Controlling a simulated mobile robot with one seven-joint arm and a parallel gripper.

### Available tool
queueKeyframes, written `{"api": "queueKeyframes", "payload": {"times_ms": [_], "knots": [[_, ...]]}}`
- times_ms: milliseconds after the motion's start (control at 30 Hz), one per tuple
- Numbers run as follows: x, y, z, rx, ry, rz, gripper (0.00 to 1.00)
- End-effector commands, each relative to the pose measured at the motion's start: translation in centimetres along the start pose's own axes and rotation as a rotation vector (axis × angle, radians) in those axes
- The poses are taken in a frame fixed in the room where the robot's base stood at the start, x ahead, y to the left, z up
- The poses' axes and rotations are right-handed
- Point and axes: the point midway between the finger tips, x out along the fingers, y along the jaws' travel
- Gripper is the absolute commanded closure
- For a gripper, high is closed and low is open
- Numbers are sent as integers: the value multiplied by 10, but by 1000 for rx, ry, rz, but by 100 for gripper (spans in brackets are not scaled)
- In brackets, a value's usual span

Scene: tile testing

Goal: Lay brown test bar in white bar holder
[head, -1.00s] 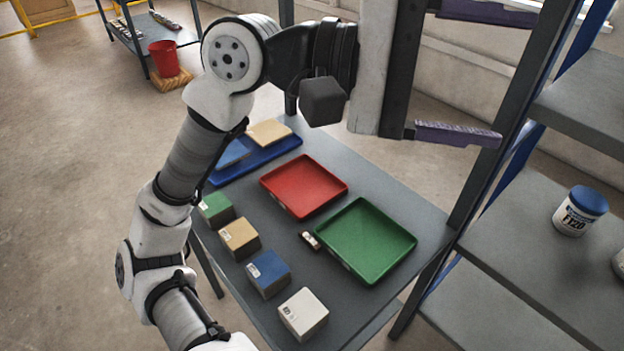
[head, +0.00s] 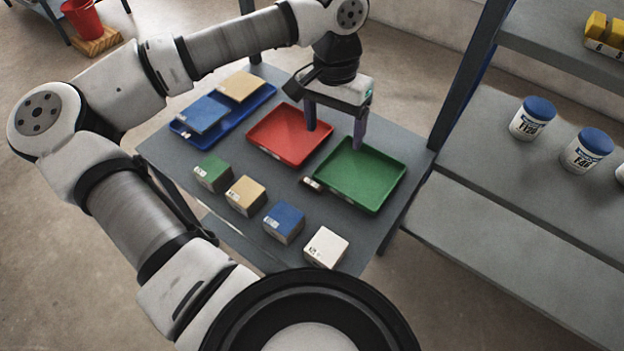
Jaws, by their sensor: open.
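A small brown piece with a white patch (head: 312,184) lies on the table at the left edge of the green tray; it is too small to tell surely whether it is the brown test bar. A white block (head: 326,247) with a label stands at the table's near right; I see no slot in it and cannot tell whether it is the white bar holder. My gripper (head: 335,137) points down with its two purple fingers apart and nothing between them. It is over the area between the red and green trays, behind the brown piece in the picture.
The red tray (head: 259,153) and green tray (head: 346,200) look empty. Green (head: 212,174), tan (head: 246,196) and blue (head: 284,223) blocks form a row with the white one. A blue tray (head: 238,121) holds blue and tan tiles. A grey shelf (head: 490,165) with jars stands right.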

Motion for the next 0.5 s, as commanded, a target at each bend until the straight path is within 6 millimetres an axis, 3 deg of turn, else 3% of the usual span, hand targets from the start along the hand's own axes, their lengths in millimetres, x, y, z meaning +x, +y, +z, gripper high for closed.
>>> {"api": "queueKeyframes", "payload": {"times_ms": [100,267,500], "knots": [[3,-20,8,22,-56,-66,24],[15,-29,13,34,-81,-88,24],[61,-32,16,35,-80,-84,24]]}}
